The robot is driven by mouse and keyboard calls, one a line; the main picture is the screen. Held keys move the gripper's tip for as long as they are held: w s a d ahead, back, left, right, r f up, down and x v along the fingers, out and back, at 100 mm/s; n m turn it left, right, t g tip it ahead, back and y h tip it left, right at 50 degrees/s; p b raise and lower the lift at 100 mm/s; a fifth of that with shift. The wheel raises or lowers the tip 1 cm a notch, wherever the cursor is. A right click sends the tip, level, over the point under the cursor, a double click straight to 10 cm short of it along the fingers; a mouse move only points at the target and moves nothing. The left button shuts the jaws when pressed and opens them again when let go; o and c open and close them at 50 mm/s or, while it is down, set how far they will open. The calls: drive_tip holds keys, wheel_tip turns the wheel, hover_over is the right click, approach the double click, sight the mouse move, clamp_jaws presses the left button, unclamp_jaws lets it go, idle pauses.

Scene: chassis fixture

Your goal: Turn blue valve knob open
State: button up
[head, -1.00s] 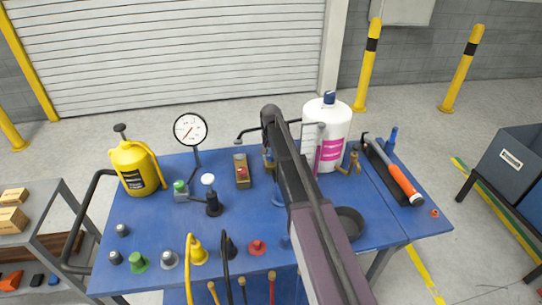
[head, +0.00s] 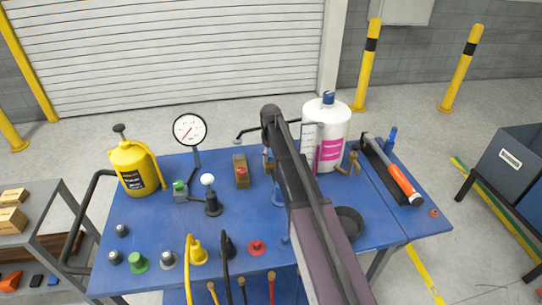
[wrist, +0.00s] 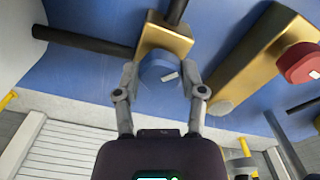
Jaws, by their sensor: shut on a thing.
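The blue valve knob (wrist: 158,74) shows in the wrist view, on the front of a brass valve body (wrist: 166,40). It has a small white mark on its face, to the right of its middle. My gripper (wrist: 160,80) has one finger on each side of the knob and is shut on it. In the head view my arm runs up over the right half of the blue bench (head: 215,240), and it hides the gripper and the blue knob.
A red knob (wrist: 302,62) on another brass body is to the right in the wrist view. Several small knobs line the front.

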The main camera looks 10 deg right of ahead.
drive_tip(key=n, duration=0.4)
drive_tip(key=shift+n, duration=0.3)
drive_tip(key=shift+d+n, duration=0.1)
drive_tip(key=shift+n, duration=1.6)
drive_tip(key=o, duration=1.1)
drive_tip(key=shift+o, duration=0.2)
drive_tip(key=shift+m, duration=0.4)
